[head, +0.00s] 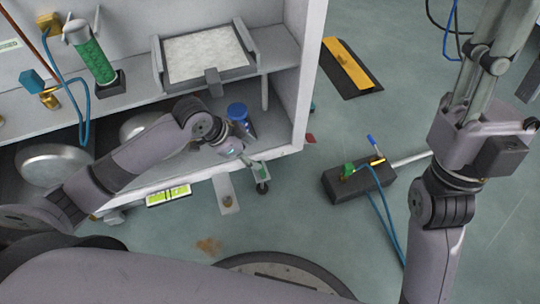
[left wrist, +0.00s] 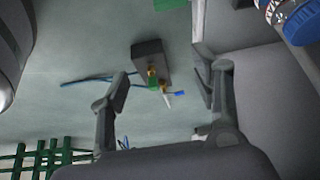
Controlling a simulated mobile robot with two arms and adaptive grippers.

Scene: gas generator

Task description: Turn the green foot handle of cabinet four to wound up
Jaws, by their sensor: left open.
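The cabinet (head: 298,100) stands at the left of the head view with its front open. At its lower front corner is a foot with a small dark wheel (head: 262,188).
A dark box (head: 358,186) with blue cables and a green connector lies on the floor right of the cabinet. A black and yellow ramp (head: 350,68) lies farther back. A blue-capped container (head: 238,112) stands inside the cabinet.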

